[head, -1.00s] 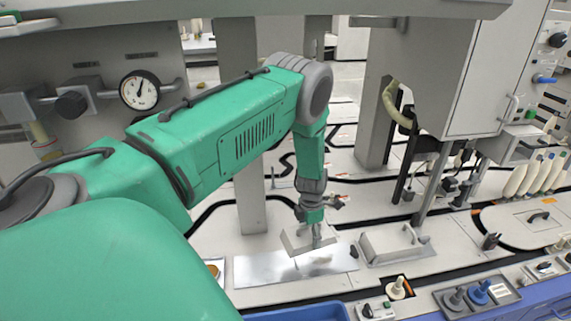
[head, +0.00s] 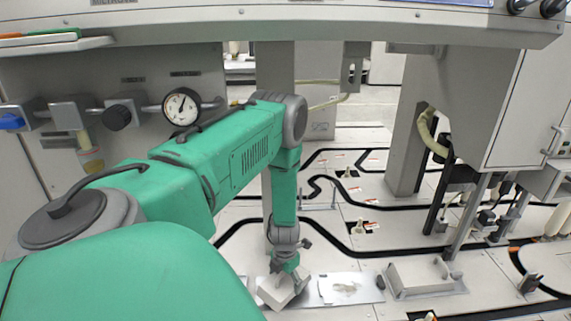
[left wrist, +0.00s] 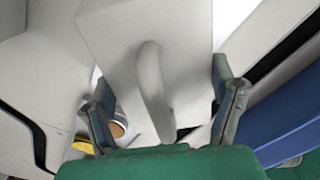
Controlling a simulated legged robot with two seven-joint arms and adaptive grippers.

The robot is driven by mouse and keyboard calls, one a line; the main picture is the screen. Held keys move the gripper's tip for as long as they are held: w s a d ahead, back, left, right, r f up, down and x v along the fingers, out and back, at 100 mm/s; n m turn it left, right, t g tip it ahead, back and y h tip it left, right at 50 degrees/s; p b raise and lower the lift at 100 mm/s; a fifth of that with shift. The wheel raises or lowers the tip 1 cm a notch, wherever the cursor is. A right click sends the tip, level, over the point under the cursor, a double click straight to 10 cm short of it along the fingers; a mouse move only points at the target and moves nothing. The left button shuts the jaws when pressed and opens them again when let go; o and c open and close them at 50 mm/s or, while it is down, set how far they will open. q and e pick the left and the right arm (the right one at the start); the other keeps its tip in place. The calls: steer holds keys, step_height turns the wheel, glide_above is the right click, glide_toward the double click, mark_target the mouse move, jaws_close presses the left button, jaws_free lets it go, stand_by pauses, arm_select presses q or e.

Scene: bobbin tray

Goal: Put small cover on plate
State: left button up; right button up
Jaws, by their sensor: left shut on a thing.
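The small cover (head: 280,293) is a pale grey box with a handle on top. My left gripper (head: 287,266) is shut on that handle, low over the bench. In the left wrist view the cover (left wrist: 110,35) fills the upper middle, and its curved handle stands between the fingers of the gripper (left wrist: 165,105). The plate (head: 358,287) is a shiny, smudged metal sheet on the bench. The cover is at the plate's left part and hides some of it; I cannot tell whether they touch. My right gripper is not in view.
A larger grey cover (head: 428,281) with handles stands right of the plate. A grey post (head: 280,75) rises behind my left arm. A pressure gauge (head: 181,107) is on the panel at left. Black tracks cross the pale bench behind.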

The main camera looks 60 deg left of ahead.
mark_target(285, 280)
arm_select(q)
step_height(285, 280, down, 3)
steer(key=shift+b, duration=0.6)
steer(key=shift+f, duration=0.1)
steer(key=shift+c, duration=0.6)
steer(key=shift+d, duration=0.1)
steer(key=o, duration=1.5)
steer(key=shift+o, duration=0.2)
